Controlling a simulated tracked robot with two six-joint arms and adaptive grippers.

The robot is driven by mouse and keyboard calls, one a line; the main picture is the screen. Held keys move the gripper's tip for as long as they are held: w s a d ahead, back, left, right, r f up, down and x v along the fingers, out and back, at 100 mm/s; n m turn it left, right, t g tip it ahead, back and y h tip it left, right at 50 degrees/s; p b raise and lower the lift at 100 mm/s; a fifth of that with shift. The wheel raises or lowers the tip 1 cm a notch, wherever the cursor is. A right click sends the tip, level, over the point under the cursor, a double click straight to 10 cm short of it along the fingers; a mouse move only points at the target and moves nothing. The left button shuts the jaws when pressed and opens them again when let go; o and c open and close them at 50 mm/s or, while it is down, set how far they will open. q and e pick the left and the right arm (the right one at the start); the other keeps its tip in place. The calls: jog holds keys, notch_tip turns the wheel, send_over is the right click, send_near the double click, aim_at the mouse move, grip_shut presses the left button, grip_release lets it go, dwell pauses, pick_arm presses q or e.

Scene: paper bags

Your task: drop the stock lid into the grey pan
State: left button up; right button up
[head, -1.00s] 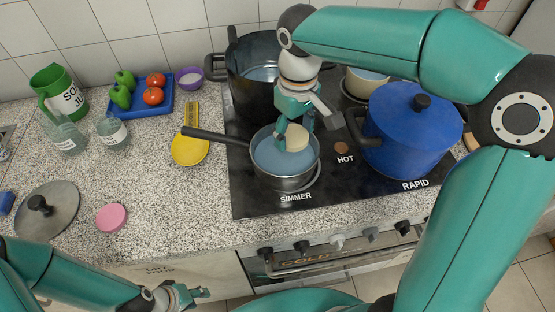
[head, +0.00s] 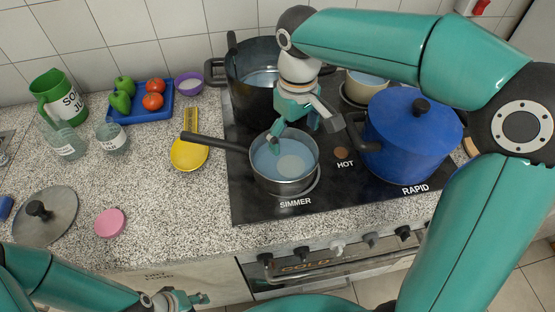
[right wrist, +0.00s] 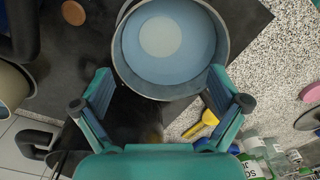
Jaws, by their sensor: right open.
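The grey pan (head: 285,188) with its long dark handle (head: 215,142) stands on the SIMMER spot. A pale cream disc, which looks like the stock lid (head: 291,166), lies flat inside it, on the blue-grey interior. In the right wrist view the lid (right wrist: 160,36) is within the pan's rim (right wrist: 118,60), apart from my fingers. My right gripper (head: 296,134) is open and empty above the pan's back edge; its spread fingers (right wrist: 160,80) also show in the wrist view. My left gripper (head: 188,299) is low at the counter's front, its jaws too small to judge.
A tall dark pot (head: 250,92) stands behind the pan and a blue lidded pot (head: 410,135) to its right. A yellow spoon rest (head: 189,153) lies left. A pink lid (head: 110,223) and a grey pan lid (head: 50,222) lie on the counter's left.

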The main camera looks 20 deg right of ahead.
notch_tip(320, 180, up, 11)
dwell(0.4)
dwell(0.4)
